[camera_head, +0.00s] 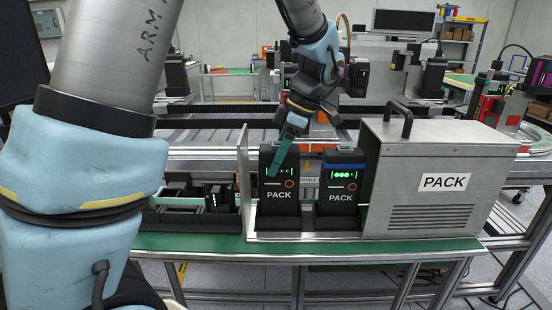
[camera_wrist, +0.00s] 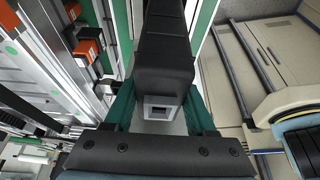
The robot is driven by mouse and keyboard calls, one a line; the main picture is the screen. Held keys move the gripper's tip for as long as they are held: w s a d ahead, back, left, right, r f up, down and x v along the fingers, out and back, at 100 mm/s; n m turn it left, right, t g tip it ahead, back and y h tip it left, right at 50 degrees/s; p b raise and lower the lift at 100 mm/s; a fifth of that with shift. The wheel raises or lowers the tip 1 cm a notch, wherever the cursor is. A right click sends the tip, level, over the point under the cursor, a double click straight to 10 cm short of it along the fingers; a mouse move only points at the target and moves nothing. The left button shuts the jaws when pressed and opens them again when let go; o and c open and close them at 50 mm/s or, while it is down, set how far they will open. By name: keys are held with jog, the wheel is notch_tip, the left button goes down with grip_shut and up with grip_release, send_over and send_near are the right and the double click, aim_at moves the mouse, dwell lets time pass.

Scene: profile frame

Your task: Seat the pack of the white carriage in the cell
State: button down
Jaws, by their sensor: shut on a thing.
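My gripper (camera_head: 277,165) reaches down from behind, with its green fingers at the upper part of the left black pack (camera_head: 279,209). In the wrist view, the green fingers lie on both sides of a dark block, the held pack (camera_wrist: 165,68). This pack is upright, with green lights, an orange ring and a PACK label. A similar pack with a blue top (camera_head: 341,198) stands just to its right. Both stand at a metal stand (camera_head: 365,230). I cannot tell whether the held pack's bottom touches its seat. I cannot make out which carriage is the white one.
A thin upright metal plate (camera_head: 243,175) is close to the left of the held pack. A grey metal box labelled PACK (camera_head: 430,185) with a handle closes off the right. Black modules (camera_head: 205,208) sit left of the plate. A green bench edge (camera_head: 330,255) runs in front.

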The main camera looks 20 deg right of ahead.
jog(key=shift+f, duration=0.1)
jog(key=shift+c, duration=0.7)
grip_release()
jog(key=b+v, duration=0.1)
jog(key=v, duration=0.9)
jog(key=shift+d+r+b, duration=0.15)
jog(key=shift+r+b, duration=0.25)
